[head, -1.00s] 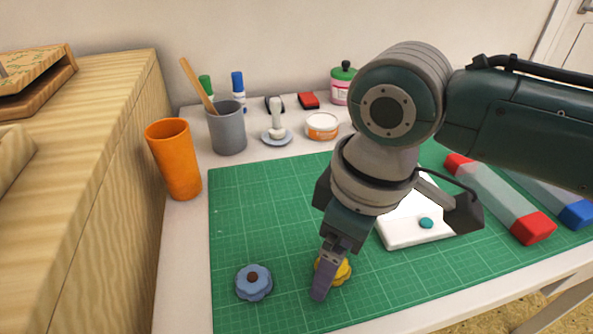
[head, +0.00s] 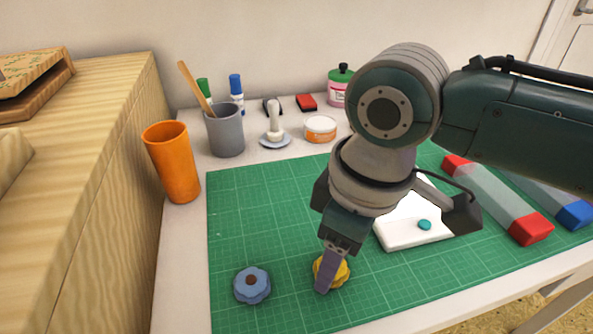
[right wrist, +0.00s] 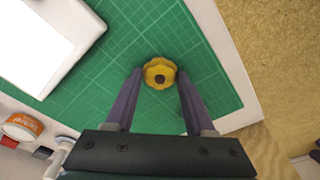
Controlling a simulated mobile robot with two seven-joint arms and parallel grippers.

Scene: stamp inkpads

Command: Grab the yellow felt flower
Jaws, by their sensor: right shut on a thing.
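The yellow felt flower (head: 341,273) has a dark centre and lies on the green mat, partly hidden by a finger of my right gripper (head: 328,280) in the head view. In the right wrist view the flower (right wrist: 160,62) sits between the two purple fingertips of my right gripper (right wrist: 160,76). The gripper is shut on the flower, with a finger on each side of it. My left gripper is not in view.
A blue felt flower (head: 252,285) lies to the left on the green cutting mat (head: 240,220). A white pad (head: 405,230) is behind the gripper. An orange cup (head: 173,165), a grey cup (head: 226,135) and small items stand along the left and back edges.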

